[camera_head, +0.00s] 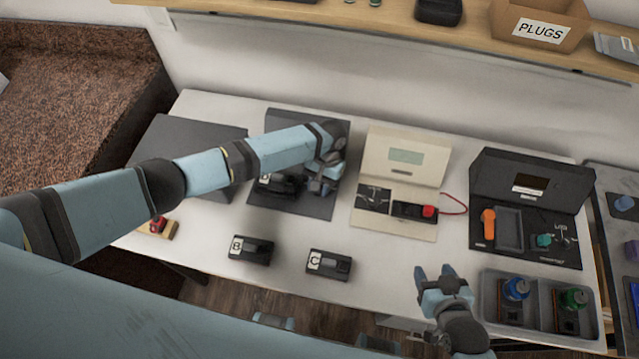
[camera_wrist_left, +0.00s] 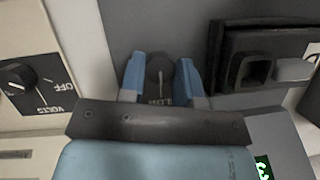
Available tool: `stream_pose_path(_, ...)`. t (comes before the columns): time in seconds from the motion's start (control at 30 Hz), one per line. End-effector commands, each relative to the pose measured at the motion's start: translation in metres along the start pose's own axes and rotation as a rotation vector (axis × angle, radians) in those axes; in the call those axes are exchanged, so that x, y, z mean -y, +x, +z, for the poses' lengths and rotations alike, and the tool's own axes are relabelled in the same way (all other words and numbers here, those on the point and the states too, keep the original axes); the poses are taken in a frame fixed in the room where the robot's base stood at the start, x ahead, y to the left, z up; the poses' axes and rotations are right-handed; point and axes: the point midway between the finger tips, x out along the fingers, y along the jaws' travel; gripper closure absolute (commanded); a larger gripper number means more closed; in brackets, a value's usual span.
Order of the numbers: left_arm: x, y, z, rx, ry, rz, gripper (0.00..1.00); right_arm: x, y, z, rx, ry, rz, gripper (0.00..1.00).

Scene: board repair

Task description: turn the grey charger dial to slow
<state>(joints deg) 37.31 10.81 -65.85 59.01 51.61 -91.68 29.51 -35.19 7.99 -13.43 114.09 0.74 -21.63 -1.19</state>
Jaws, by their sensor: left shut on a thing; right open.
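The grey charger (camera_head: 300,207) stands on the white table under my left arm, with a black block in its left part. My left gripper (camera_head: 321,188) is over its right part. In the left wrist view, the blue fingers of my left gripper (camera_wrist_left: 160,63) are shut on the sides of the dark round dial (camera_wrist_left: 159,69). The dial's pale pointer line points down in that picture. A white label just below it is upside down and partly hidden by the gripper. The head view does not show the dial clearly. My right gripper (camera_head: 436,273) is open and empty at the table's front edge.
Right of the charger stands a cream tester (camera_head: 437,172) with a red lead; its dial (camera_wrist_left: 18,76) shows in the wrist view. Black blocks B (camera_head: 251,249) and C (camera_head: 329,264) lie in front. A black station (camera_head: 540,185) and a grey tray (camera_head: 536,321) stand right.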

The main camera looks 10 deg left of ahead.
Motion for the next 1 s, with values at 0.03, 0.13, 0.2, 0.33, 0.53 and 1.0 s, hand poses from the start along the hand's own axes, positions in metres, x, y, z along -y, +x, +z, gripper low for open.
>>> stream_pose_path(0.03,-0.0002,0.0005,0.0007,0.002,0.007,-0.003,0.93,0.0002,-0.0003,-0.0005,0.0,0.0,0.0,0.44)
stream_pose_path(0.13,-0.0002,0.0006,0.0006,0.002,0.016,-0.007,0.93,0.0002,-0.0005,-0.0008,-0.001,0.0,0.0,0.44)
stream_pose_path(0.2,-0.0002,0.0007,0.0005,0.002,0.018,-0.008,0.93,0.0003,-0.0006,-0.0013,-0.001,0.0,0.0,0.44)
stream_pose_path(0.33,-0.0001,0.0007,0.0004,0.002,0.019,-0.008,0.93,0.0004,-0.0008,-0.0022,-0.003,0.0,-0.001,0.44)
stream_pose_path(0.53,-0.0001,0.0007,0.0004,0.002,0.018,-0.008,0.65,0.0005,-0.001,-0.0028,-0.004,0.0,-0.001,0.44)
stream_pose_path(1.0,-0.0002,-0.0057,-0.0004,-0.001,0.017,-0.006,0.44,0.0006,-0.0007,-0.002,-0.003,0.0,-0.001,0.44)
